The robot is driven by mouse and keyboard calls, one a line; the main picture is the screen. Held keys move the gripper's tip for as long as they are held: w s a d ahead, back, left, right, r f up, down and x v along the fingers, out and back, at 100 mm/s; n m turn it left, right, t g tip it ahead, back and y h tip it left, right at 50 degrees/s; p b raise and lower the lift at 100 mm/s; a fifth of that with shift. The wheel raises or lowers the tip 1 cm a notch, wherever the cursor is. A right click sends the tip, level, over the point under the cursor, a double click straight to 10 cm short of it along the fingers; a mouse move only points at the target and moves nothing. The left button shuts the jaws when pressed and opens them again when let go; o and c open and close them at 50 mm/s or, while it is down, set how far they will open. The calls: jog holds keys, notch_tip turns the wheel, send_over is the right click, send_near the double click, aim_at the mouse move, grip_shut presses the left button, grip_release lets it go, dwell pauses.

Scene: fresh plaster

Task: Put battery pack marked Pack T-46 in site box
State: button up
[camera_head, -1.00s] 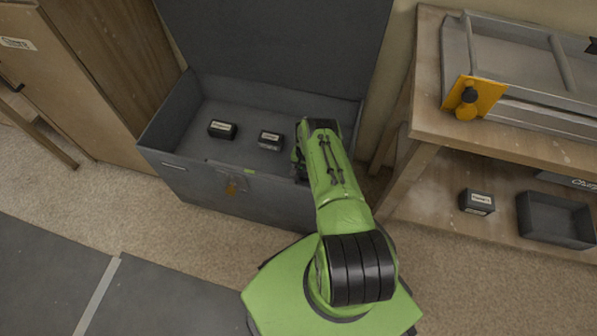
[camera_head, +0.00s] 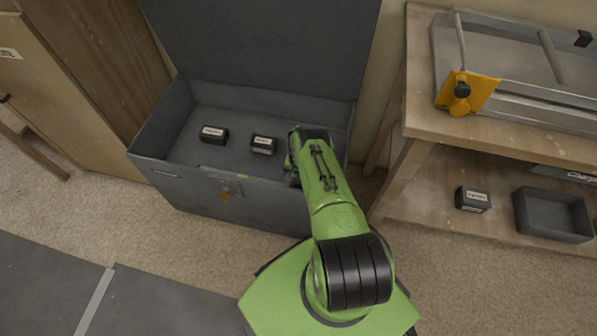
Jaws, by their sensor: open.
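The site box (camera_head: 165,128) is a large dark grey chest with its lid (camera_head: 260,45) raised, standing at the back left of centre. Two dark battery packs with pale labels lie on its floor, a left one (camera_head: 214,135) and a right one (camera_head: 263,145). Another labelled pack (camera_head: 472,200) stands on the lower shelf at the right. The labels are too small to read, so I cannot tell which is Pack T-46. My gripper (camera_head: 292,174) is open at the box's right front, just right of the right pack. My green arm partly hides its fingers.
A wooden workbench (camera_head: 500,140) at the right carries a grey machine with a yellow plate (camera_head: 466,92). An empty dark tray (camera_head: 552,215) sits on its lower shelf. A wooden cabinet (camera_head: 75,75) stands left of the box.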

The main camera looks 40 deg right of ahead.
jog(key=w+a+r+n+t+p, duration=0.1)
jog(key=w+a+r+p, duration=0.15)
jog(key=r, duration=1.45)
jog(key=w+a+r+n+p, duration=0.1)
jog(key=w+r+n+p, duration=0.15)
jog(key=r, duration=1.35)
jog(key=s+a+r+n+t, duration=0.1)
jog(key=s+a+r, duration=0.15)
jog(key=r, duration=0.75)
jog(key=s+a+r+n+t, duration=0.15)
jog(key=a+r, duration=0.25)
jog(key=r, duration=0.5)
jog(key=s+a+r+n, duration=0.1)
jog(key=s+a+r, duration=0.5)
jog(key=s+r, duration=0.55)
jog(key=s+a+n+t, duration=0.2)
jog(key=s+a, duration=0.2)
jog(key=s, duration=1.1)
jog(key=shift+s+n, duration=0.25)
jog(key=shift+n, duration=0.05)
jog(key=shift+r, duration=0.15)
